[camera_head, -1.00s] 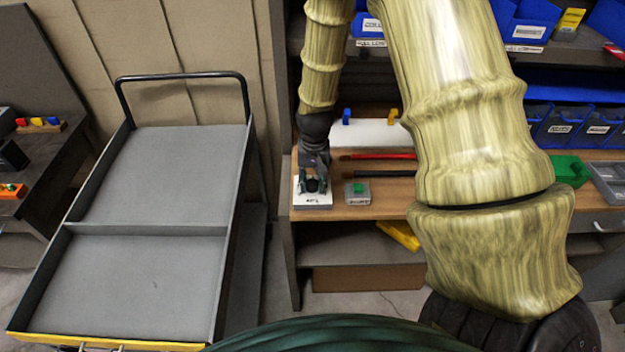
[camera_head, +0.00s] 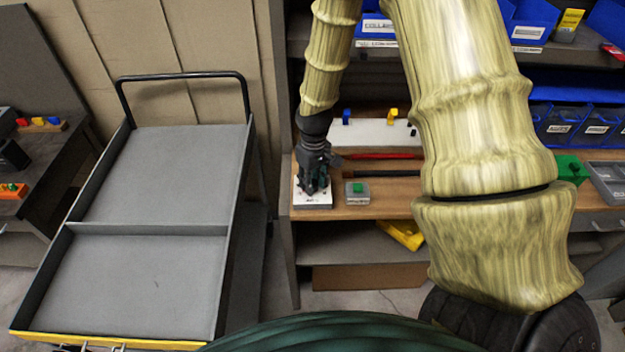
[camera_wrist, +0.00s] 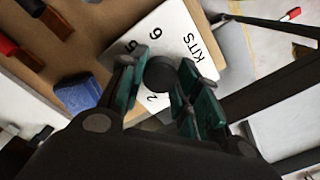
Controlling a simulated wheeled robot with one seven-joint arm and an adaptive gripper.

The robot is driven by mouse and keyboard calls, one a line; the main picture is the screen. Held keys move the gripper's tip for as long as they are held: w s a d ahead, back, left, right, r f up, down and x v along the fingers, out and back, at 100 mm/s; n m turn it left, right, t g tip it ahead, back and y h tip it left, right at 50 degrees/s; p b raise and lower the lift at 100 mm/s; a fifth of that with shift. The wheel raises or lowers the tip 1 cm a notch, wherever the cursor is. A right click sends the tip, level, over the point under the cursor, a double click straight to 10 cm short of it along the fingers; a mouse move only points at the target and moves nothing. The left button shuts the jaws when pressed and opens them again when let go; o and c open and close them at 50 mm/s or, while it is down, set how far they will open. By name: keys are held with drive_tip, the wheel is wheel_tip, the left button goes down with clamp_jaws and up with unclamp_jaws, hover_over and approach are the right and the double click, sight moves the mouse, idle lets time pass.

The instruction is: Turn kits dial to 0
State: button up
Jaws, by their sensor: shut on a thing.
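The kits dial is a dark round knob (camera_wrist: 160,73) on a white plate (camera_wrist: 188,35) marked "KITS", with printed numbers around the knob. In the head view the white plate (camera_head: 312,201) lies at the left front of the wooden bench top. My gripper (camera_head: 313,187) is over it, pointing down, and hides most of the knob there. In the wrist view my gripper (camera_wrist: 158,85) has its green-padded fingers on either side of the knob, shut on it.
A small grey box with a green button (camera_head: 357,188) stands just right of the plate. Behind are a red rod (camera_head: 380,156), a dark rod (camera_head: 385,174) and a white board (camera_head: 375,133). A grey cart (camera_head: 150,180) stands to the left.

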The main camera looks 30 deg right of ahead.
sight(313, 182)
idle(0.5)
drive_tip(key=o, duration=1.1)
drive_tip(key=shift+c, duration=0.2)
wheel_tip(313, 182, up, 12)
drive_tip(key=shift+d, duration=0.15)
